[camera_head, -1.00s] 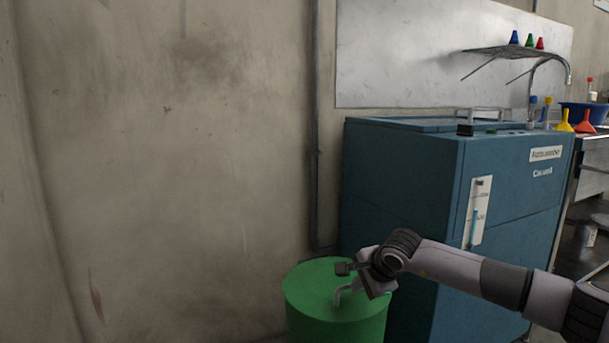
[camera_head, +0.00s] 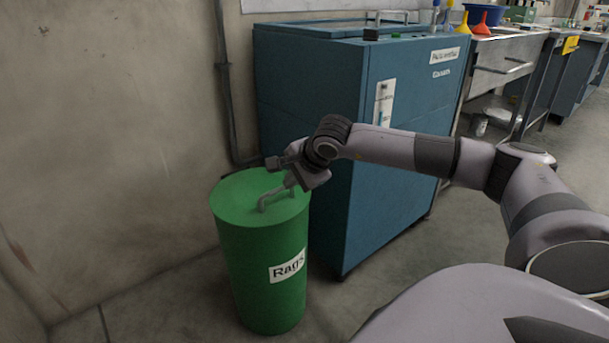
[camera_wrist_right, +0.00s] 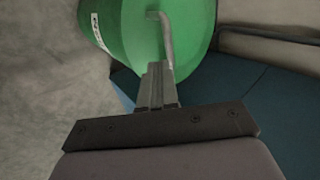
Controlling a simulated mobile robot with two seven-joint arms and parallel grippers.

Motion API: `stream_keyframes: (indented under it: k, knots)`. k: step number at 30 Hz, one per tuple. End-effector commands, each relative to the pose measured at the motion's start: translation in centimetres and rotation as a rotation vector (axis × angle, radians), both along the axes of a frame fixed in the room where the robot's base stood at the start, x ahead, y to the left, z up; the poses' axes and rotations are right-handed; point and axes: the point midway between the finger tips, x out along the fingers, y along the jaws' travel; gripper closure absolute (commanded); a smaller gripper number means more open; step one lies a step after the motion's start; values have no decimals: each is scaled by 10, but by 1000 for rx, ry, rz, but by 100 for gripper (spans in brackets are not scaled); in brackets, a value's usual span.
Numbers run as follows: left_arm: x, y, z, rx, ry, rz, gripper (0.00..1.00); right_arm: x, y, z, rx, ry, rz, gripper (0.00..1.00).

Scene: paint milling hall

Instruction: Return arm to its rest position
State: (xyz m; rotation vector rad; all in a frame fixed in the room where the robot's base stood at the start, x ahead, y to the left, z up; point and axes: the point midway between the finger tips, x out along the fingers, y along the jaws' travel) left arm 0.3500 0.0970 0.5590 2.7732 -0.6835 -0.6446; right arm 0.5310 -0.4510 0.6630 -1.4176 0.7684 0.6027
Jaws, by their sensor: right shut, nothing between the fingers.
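My right arm reaches in from the right in the head view. Its gripper (camera_head: 288,183) is just above the lid of the green bin, beside the lid's bent handle (camera_head: 264,203). In the right wrist view the fingers (camera_wrist_right: 157,82) are shut together with nothing between them. The handle (camera_wrist_right: 166,42) shows just beyond their tips there; I cannot tell whether they touch it. The green bin (camera_head: 240,270) stands upright with its lid on and is labelled "Rags". My left gripper is not in view.
A blue cabinet (camera_head: 345,220) stands right behind and beside the bin, under my right forearm. A bare wall (camera_head: 110,120) with a vertical pipe (camera_head: 226,90) is at the left. A steel bench (camera_head: 500,68) is farther right. Open floor (camera_head: 400,255) lies in front of the cabinet.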

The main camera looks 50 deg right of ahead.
Motion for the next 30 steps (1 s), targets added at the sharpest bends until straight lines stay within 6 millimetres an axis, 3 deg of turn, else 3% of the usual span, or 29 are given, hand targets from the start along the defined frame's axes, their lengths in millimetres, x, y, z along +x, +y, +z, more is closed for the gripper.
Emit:
stream_keyframes:
  k: [9, 23, 26, 29, 30]
  knots:
    - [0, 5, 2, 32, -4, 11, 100, -39, 4, 16, 0, 1, -1, 100]
    - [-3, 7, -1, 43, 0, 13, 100, -46, 9, 18, 13, 2, 4, 100]
    - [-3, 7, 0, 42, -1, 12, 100, -46, 32, 7, 91, 13, 27, 100]
    - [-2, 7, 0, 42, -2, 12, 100, -50, 83, -10, 278, 44, 66, 100]
    - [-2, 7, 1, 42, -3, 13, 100, -53, 110, -18, 383, 65, 82, 100]
